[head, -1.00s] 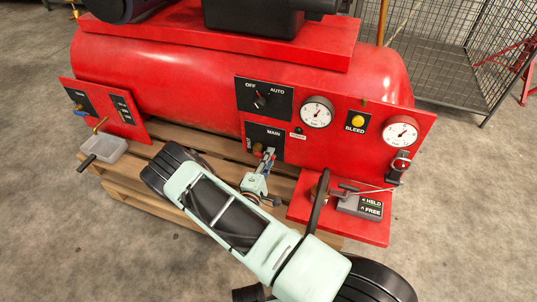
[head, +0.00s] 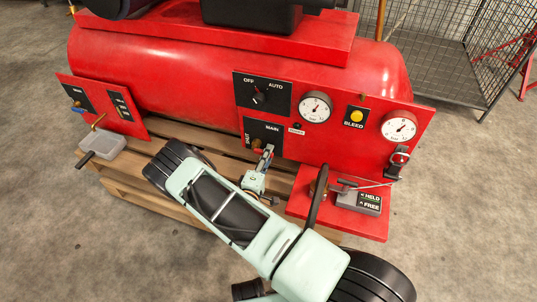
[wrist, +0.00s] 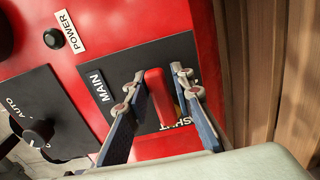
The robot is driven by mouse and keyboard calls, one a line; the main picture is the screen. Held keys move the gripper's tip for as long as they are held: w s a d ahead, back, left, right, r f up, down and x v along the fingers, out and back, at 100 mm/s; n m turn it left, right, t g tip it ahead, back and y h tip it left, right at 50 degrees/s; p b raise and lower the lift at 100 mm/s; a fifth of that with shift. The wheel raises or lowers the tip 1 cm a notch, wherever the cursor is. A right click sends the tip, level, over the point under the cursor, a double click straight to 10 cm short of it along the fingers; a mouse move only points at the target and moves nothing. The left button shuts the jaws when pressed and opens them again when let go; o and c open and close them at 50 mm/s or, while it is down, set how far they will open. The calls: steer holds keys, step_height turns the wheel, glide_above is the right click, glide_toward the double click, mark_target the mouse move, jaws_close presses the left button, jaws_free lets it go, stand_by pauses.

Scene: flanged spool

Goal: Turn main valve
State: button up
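The fingers are apart, one on each side of the handle. A gap shows on the handle's left; the right finger is very close to it, and I cannot tell if it touches. In the head view my gripper (head: 264,163) is at the valve, and the wrist hides part of it.
Above are an OFF/AUTO knob (head: 259,98), gauges (head: 315,107) and a yellow BLEED button (head: 357,116). A red shelf (head: 340,222) with a HELD/FREE block juts out on the right. A wooden pallet (head: 160,205) lies below. A wire cage (head: 450,75) stands behind.

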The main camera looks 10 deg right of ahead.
steer(key=shift+o, duration=0.9)
steer(key=shift+r, duration=0.1)
steer(key=v, duration=1.2)
